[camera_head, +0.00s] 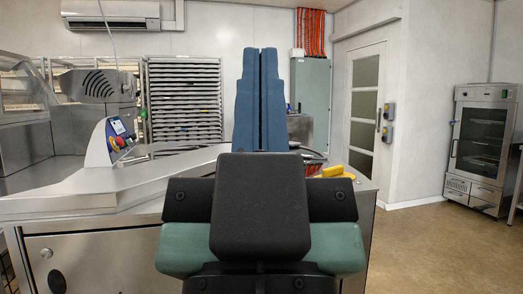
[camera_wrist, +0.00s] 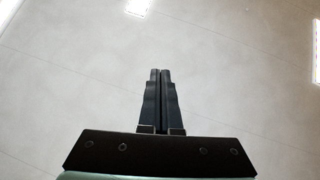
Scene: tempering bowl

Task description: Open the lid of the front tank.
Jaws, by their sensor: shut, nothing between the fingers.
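My gripper (camera_head: 261,52) points upward in the middle of the head view, its two blue fingers together and empty. In the wrist view my gripper (camera_wrist: 160,72) shows as two dark fingers side by side against the pale ceiling. A steel tempering machine (camera_head: 90,195) stands behind and to the left of my arm, with a control panel (camera_head: 118,135) that has a red button. No tank lid can be made out for sure; my arm hides part of the machine's top. My gripper touches nothing.
Yellow-handled items (camera_head: 335,172) lie at the right end of the steel top. A rack of trays (camera_head: 185,100) and a grey cabinet (camera_head: 311,85) stand at the back. A glass-door oven (camera_head: 480,145) stands at right. The floor (camera_head: 430,245) at right is clear.

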